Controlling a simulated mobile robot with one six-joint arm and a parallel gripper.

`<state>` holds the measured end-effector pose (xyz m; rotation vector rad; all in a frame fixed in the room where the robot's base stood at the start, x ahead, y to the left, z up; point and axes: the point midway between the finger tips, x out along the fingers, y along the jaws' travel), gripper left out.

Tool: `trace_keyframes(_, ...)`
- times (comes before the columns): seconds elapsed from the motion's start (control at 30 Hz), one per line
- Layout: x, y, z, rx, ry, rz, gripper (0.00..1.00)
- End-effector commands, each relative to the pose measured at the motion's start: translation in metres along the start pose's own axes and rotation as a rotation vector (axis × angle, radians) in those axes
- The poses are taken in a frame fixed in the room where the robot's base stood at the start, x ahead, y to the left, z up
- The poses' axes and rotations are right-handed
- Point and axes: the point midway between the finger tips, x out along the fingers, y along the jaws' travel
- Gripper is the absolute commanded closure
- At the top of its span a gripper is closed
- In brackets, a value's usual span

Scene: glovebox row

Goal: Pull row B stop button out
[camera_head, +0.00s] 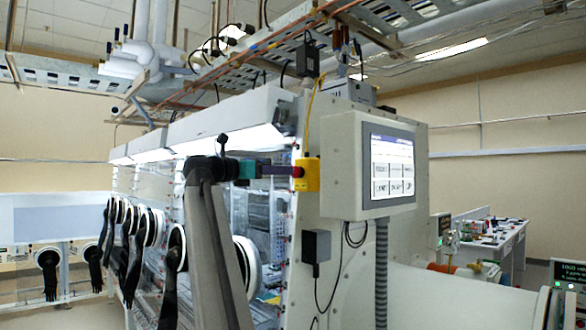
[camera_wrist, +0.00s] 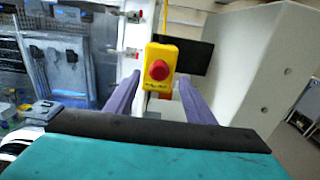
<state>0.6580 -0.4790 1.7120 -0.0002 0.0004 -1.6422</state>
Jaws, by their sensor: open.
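The stop button is a round red knob (camera_wrist: 159,70) on a yellow box (camera_wrist: 168,55) fixed to the glovebox end. In the head view the red knob (camera_head: 298,171) faces left from the yellow box (camera_head: 311,175). My gripper (camera_wrist: 158,92) is open, with its two purple fingers on either side of the knob's line in the wrist view. In the head view my gripper (camera_head: 281,171) is level with the knob and very close to it. I cannot tell whether the fingers touch it. The label under the knob is too small to read.
A screen panel (camera_head: 388,168) juts out right of the yellow box. A small black box (camera_head: 316,246) with cables hangs below it. The glovebox front has several glove ports with black gloves (camera_head: 131,262) at left. A yellow cable rises from the button box.

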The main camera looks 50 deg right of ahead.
Motion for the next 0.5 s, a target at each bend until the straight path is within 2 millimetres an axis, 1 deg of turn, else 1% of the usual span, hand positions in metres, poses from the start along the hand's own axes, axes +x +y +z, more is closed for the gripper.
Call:
trace_keyframes(0.03, 0.008, 0.000, 0.002, -0.001, 0.000, -0.001, 0.51)
trace_keyframes(0.1, 0.019, 0.000, 0.002, -0.001, 0.000, -0.002, 0.51)
trace_keyframes(0.3, 0.044, 0.000, 0.002, 0.000, 0.000, -0.001, 0.51)
trace_keyframes(0.5, 0.058, 0.000, 0.001, 0.001, 0.000, 0.000, 0.51)
